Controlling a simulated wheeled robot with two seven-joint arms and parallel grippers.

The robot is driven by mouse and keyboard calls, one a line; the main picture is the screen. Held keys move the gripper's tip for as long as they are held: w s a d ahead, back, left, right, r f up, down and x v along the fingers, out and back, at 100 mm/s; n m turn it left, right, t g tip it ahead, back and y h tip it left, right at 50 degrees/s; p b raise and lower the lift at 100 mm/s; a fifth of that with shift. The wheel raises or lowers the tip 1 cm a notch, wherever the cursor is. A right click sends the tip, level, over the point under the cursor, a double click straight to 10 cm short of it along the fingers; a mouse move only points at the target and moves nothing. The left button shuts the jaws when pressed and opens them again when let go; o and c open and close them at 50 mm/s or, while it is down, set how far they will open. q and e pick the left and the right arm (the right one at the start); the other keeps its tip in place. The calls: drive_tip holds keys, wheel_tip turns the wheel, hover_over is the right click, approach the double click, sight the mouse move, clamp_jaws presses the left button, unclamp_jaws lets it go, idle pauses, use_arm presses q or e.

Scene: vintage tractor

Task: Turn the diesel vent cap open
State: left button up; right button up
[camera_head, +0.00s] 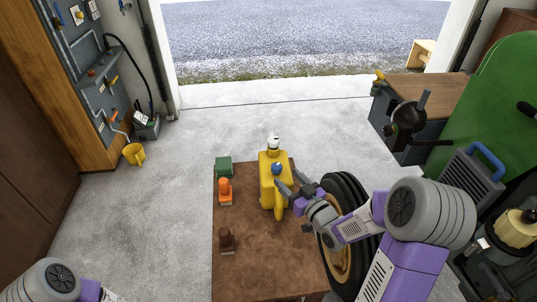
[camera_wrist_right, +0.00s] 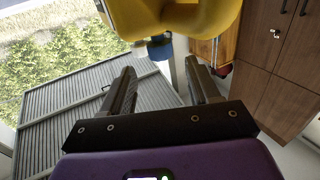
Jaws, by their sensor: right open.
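A yellow diesel can (camera_head: 268,184) stands on the brown table. It has a white top with a dark mark (camera_head: 273,143) and a small blue cap (camera_head: 277,168) on its side facing my arm. My right gripper (camera_head: 289,182) is open, just right of the can and close to the blue cap. In the right wrist view the yellow can (camera_wrist_right: 205,16) fills the top. The blue cap (camera_wrist_right: 158,47) lies just beyond and between the open fingertips (camera_wrist_right: 159,67), apparently untouched. My left gripper is out of frame; only part of my left arm shows at the bottom left.
The brown table (camera_head: 270,262) also holds a green container (camera_head: 223,167), an orange bottle (camera_head: 225,191) and a brown bottle (camera_head: 227,240). A large tyre (camera_head: 341,190) stands close to the table's right side. A workbench (camera_head: 425,86) and green bodywork (camera_head: 510,85) are farther right.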

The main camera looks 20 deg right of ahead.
sight(276, 165)
drive_tip(key=shift+w+a+b, duration=0.2)
drive_tip(key=shift+w+a, duration=0.05)
drive_tip(key=shift+w, duration=0.9)
drive_tip(key=shift+w+a+b, duration=0.15)
drive_tip(key=shift+w+a, duration=0.05)
drive_tip(key=shift+w, duration=1)
drive_tip(key=shift+w+a+b, duration=0.2)
drive_tip(key=shift+w+a, duration=0.05)
drive_tip(key=shift+w, duration=0.9)
drive_tip(key=c, duration=1)
drive_tip(key=shift+d+n+y, duration=0.1)
drive_tip(key=shift+n+y, duration=0.3)
drive_tip(key=shift+y, duration=0.2)
drive_tip(key=n+g+y, duration=0.1)
drive_tip(key=y, duration=0.1)
drive_tip(key=shift+r+n+y+p, duration=0.1)
drive_tip(key=shift+n+y+p, duration=0.2)
drive_tip(key=shift+n+p, duration=0.1)
drive_tip(key=n+g+y+p, duration=0.3)
drive_tip(key=n+y, duration=0.1)
drive_tip(key=y, duration=0.1)
drive_tip(key=shift+g, duration=0.3)
drive_tip(key=shift+n+g+y+p, duration=0.75)
drive_tip(key=shift+n+g+y, duration=0.35)
drive_tip(key=shift+g+y, duration=0.2)
drive_tip(key=shift+g, duration=0.3)
